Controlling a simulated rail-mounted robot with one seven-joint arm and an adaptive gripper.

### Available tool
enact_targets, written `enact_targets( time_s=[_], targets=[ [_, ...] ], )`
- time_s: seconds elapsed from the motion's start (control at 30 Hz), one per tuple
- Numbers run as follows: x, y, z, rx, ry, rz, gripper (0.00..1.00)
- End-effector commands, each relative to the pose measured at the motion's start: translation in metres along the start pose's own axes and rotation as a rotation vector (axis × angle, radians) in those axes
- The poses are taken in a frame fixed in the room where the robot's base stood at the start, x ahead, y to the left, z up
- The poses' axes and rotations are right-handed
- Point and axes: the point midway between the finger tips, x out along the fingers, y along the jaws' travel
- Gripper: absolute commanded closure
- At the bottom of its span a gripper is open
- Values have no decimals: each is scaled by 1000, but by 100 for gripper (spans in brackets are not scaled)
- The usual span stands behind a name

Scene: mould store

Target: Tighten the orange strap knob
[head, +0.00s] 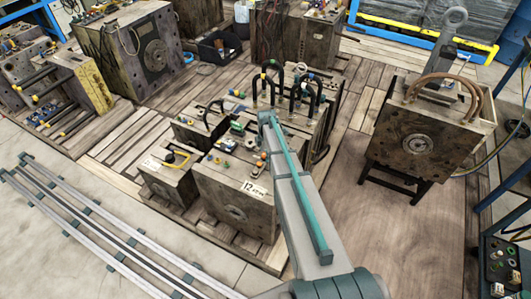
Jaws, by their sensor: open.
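A small orange piece (261,156) shows on top of the front mould block (225,198), close to the left side of my arm. It is too small to tell whether it is the strap knob, and no strap can be made out on it. My arm reaches up from the bottom of the head view to the middle mould blocks. Its far end stops over their tops, and I cannot make out my gripper or its fingers there. My arm hides part of the blocks behind it.
The mould blocks stand close together on a wooden pallet, with black hoops (265,88) behind. A mould with brown hoses (418,138) stands on a black stand at right. A rail (95,225) runs along the lower left. The floor between is clear.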

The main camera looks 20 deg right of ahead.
Motion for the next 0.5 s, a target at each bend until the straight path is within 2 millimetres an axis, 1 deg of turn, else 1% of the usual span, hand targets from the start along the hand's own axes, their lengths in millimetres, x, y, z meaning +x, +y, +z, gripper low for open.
enact_targets(
  time_s=[0.13, 0.37, 0.4, 0.47, 0.5],
  targets=[
    [5, 0, 0, 0, 0, 0, 42],
    [6, 0, 0, 0, 0, 0, 42],
    [6, 0, 0, 0, 0, 0, 46],
    [6, 0, 0, 0, 0, 0, 56],
    [6, 0, 0, 0, 0, 0, 62]
  ],
)
